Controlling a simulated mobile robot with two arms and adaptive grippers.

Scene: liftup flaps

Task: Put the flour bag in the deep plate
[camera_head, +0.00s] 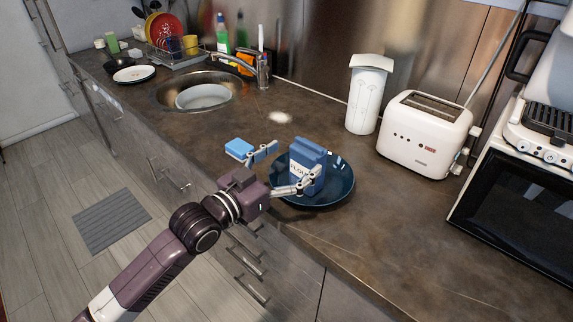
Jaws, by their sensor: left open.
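The blue flour bag (309,163) stands upright in the dark blue deep plate (339,187) on the brown counter. My left gripper (292,165) comes in from the left over the plate's near left side. Its fingers are spread apart, one at the front right of the bag and the other to the left of it. The nearer finger overlaps the bag's lower front, and I cannot tell whether it touches. The gripper hides part of the plate's left rim. My right gripper is not in view.
A blue sponge (239,148) lies left of the plate. A sink (165,99) and dish rack lie at the back left. The counter right of the plate is clear.

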